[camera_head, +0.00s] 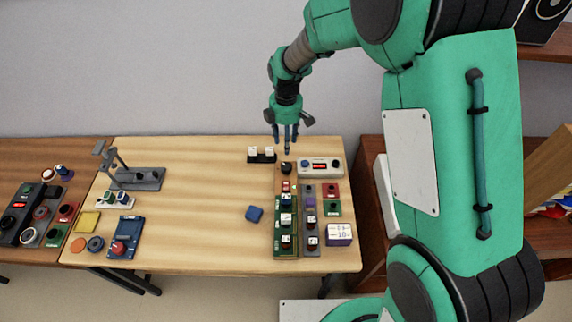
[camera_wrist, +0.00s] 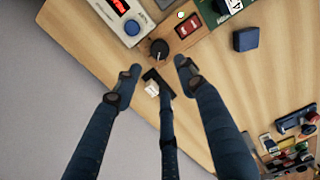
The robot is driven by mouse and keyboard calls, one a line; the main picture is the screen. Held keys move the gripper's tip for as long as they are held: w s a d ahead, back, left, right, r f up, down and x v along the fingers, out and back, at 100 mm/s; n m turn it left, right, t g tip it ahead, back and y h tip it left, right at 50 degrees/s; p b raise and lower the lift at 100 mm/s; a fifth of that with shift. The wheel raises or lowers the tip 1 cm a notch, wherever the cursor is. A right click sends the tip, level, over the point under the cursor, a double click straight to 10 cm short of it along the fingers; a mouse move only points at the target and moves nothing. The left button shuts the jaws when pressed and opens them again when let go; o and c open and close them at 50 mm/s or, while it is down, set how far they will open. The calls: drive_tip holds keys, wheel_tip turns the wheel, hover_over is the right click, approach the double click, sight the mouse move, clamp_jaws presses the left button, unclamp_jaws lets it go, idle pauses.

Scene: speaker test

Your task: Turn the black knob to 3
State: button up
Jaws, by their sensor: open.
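A round black knob (camera_head: 286,168) sits on a small brown panel near the back of the wooden table, right of its middle. In the wrist view the knob (camera_wrist: 159,49) shows just beyond my fingertips, with a pointer mark too small to read. My gripper (camera_head: 287,147) is above and slightly behind the knob, pointing down. In the wrist view its fingers (camera_wrist: 158,72) are spread apart with nothing between them, and they do not appear to touch the knob. Numbers around the knob cannot be read.
A white device with a red display (camera_head: 320,167) stands right of the knob. A black base with white switches (camera_head: 262,157) is to its left, partly behind a finger in the wrist view. Red switches (camera_head: 286,186) sit in front. A blue block (camera_head: 254,214) lies on otherwise clear tabletop.

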sight(286, 166)
drive_tip(key=shift+f, duration=0.15)
wheel_tip(286, 166, down, 13)
drive_tip(key=b, duration=0.3)
drive_tip(key=shift+f, duration=0.2)
drive_tip(key=shift+c, duration=0.2)
drive_tip(key=c, duration=0.8)
